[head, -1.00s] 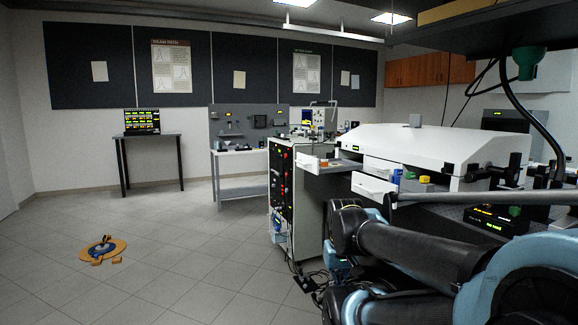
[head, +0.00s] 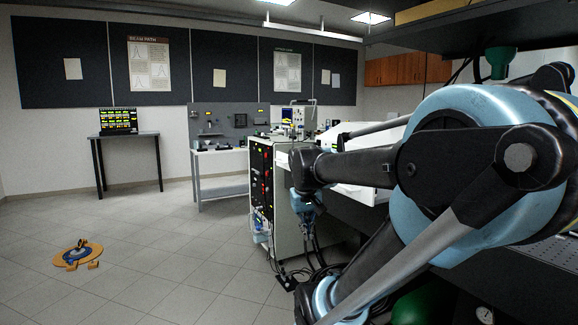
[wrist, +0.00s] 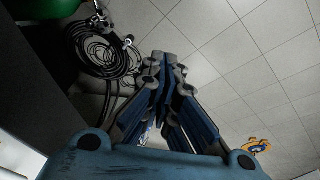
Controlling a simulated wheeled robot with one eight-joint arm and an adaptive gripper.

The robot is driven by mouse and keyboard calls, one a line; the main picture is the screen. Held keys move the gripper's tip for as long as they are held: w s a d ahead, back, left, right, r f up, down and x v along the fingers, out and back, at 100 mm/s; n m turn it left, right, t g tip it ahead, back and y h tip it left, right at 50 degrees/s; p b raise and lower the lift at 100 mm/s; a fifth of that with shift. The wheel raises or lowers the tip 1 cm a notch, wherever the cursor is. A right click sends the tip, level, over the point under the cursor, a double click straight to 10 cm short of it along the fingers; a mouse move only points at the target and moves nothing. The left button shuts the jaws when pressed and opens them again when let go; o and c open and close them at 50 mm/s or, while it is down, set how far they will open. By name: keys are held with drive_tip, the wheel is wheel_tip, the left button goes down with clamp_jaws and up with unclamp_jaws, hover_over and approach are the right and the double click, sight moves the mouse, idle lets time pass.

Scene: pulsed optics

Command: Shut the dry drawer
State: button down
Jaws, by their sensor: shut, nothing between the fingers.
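My gripper (wrist: 165,62) is shut and empty in the wrist view, its blue fingers together and pointing down toward the tiled floor. In the head view, my gripper (head: 308,228) hangs below my bent arm beside the rack. A white housing or drawer front (head: 357,193) shows only in part under my arm; I cannot tell which it is. The dry drawer cannot be made out now, as my arm covers most of the bench where two white drawers stood out earlier. No drawer touches the gripper in the wrist view.
An equipment rack (head: 262,190) stands left of my arm. Coiled black cables (wrist: 100,52) lie on the floor near a dark cabinet side (wrist: 35,90). A round orange and blue floor piece (head: 77,254) lies at left. The floor between is clear.

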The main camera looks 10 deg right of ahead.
drive_tip(key=w+a+r+n+t+h, duration=0.1)
drive_tip(key=w+r, duration=0.6)
drive_tip(key=w, duration=0.7)
drive_tip(key=w+a+r+t+h, duration=0.1)
drive_tip(key=w+r, duration=0.5)
drive_tip(key=w, duration=0.8)
drive_tip(key=w+a+r+n+t+h, duration=0.15)
drive_tip(key=w+r, duration=0.55)
drive_tip(key=w, duration=0.7)
drive_tip(key=d+r+x, duration=0.1)
drive_tip(key=d+x, duration=0.1)
drive_tip(key=x, duration=1)
drive_tip(key=shift+w+d+m, duration=0.15)
drive_tip(key=shift+d+m, duration=0.15)
drive_tip(key=shift+m, duration=0.15)
drive_tip(key=shift+y, duration=0.35)
